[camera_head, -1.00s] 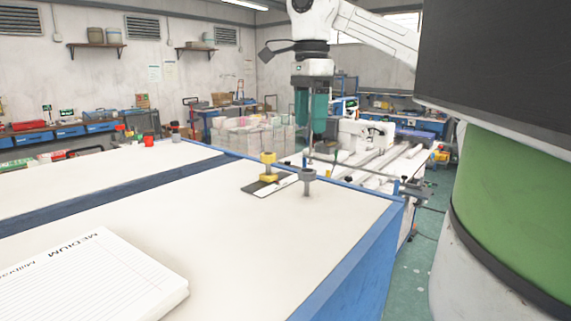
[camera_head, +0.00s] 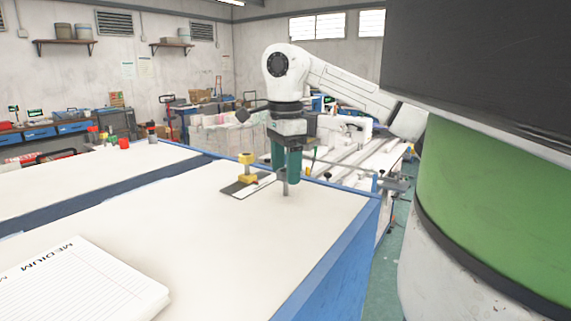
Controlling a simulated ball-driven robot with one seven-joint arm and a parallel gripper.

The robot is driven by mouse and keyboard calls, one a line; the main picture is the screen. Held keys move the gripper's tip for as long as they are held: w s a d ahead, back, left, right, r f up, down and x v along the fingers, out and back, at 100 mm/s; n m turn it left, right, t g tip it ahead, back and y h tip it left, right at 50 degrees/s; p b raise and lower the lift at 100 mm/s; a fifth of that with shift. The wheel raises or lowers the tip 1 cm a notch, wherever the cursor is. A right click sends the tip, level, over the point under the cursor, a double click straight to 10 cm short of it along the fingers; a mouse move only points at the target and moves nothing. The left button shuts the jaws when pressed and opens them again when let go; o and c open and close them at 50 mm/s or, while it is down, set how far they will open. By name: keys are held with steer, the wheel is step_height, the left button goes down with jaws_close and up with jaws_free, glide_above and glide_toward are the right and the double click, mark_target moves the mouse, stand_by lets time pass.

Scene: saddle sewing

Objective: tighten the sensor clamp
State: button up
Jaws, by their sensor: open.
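A grey post (camera_head: 285,189) stands on the pale bench top near its far right corner. Its upper end is hidden by my gripper (camera_head: 285,181). The gripper points straight down with its two green fingers at the post, open; I cannot tell whether they touch it. A yellow stepped block (camera_head: 248,171) stands just left of the post, on a flat dark and white plate (camera_head: 238,190). I cannot tell for certain which of these parts is the sensor clamp.
The pale bench top (camera_head: 210,240) is mostly clear. A lined pad marked MEDIUM (camera_head: 75,285) lies at the front left. A thin rod (camera_head: 340,163) runs behind the gripper to the right. Small coloured items, including a red one (camera_head: 124,143), stand at the far left.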

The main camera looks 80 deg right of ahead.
steer(key=shift+c, duration=0.2)
steer(key=c, duration=1)
steer(key=shift+m+b, duration=0.3)
steer(key=m+b, duration=0.2)
steer(key=m, duration=0.1)
steer(key=shift+m, duration=0.4)
steer(key=m+b, duration=0.2)
steer(key=m, duration=0.3)
steer(key=m+b, duration=0.2)
steer(key=m, duration=0.3)
steer(key=shift+m, duration=0.4)
steer(key=m+b, duration=0.1)
steer(key=m, duration=0.4)
steer(key=shift+r, duration=0.1)
